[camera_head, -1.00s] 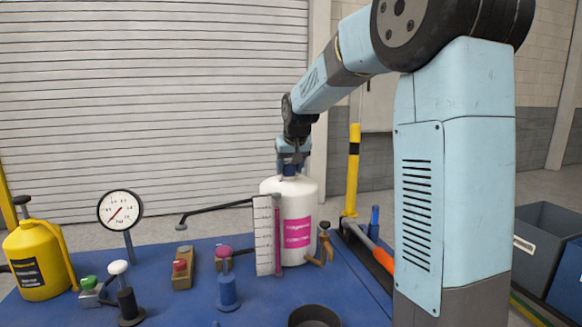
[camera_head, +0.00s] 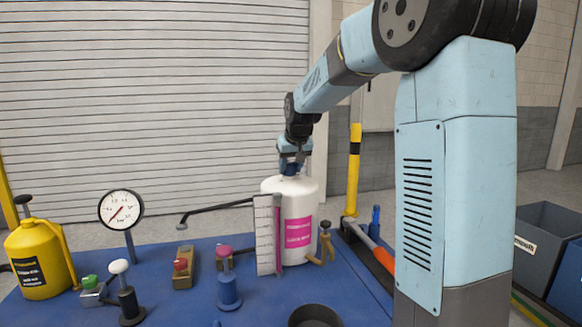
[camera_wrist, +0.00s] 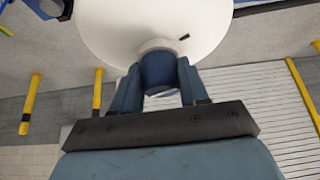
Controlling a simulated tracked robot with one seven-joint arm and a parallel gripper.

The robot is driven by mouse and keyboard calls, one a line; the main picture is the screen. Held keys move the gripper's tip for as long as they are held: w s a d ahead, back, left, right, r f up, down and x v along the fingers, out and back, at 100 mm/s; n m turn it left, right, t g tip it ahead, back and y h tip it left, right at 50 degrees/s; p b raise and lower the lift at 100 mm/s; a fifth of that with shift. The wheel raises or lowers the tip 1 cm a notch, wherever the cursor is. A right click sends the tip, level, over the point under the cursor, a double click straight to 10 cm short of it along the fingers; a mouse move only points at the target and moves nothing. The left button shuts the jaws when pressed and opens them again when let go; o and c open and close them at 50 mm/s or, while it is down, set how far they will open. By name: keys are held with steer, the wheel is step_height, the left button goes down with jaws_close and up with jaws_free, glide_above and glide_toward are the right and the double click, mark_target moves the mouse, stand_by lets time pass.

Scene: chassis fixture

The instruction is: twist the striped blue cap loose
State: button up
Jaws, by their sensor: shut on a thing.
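The blue cap (camera_wrist: 160,72) sits on the neck at the top of a white tank (camera_head: 298,205) with a magenta label. My gripper (camera_head: 291,165) is above the tank, pointing down, with its fingers on either side of the cap. In the wrist view my gripper (camera_wrist: 158,85) is shut on the cap, one finger against each side. A small dark mark shows on the white top beside the neck. The cap's stripes are hard to make out, and in the head view the fingers hide most of it.
A white scale board (camera_head: 266,235) stands at the tank's left front, and a brass tap (camera_head: 325,243) at its right. A gauge (camera_head: 121,210), a yellow can (camera_head: 38,258) and several knobs stand to the left on the blue bench (camera_head: 180,305). A dark round cup (camera_head: 315,317) is at the front.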

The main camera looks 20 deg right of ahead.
steer(key=shift+d+n+y, duration=0.15)
steer(key=shift+n+y, duration=0.75)
steer(key=shift+n, duration=0.9)
steer(key=n+g+y, duration=0.1)
steer(key=n, duration=0.1)
steer(key=shift+d+f+n, duration=0.1)
steer(key=shift+d+n, duration=0.05)
steer(key=shift+n, duration=0.15)
steer(key=shift+n+y, duration=0.4)
steer(key=shift+n, duration=0.3)
steer(key=shift+g, duration=0.3)
steer(key=shift+w+d+f+n+g+y, duration=0.1)
steer(key=shift+n+g+y, duration=0.25)
steer(key=shift+n, duration=0.65)
steer(key=shift+w+d+n+g+y, duration=0.1)
steer(key=shift+n+g+y, duration=0.25)
steer(key=shift+n, duration=0.65)
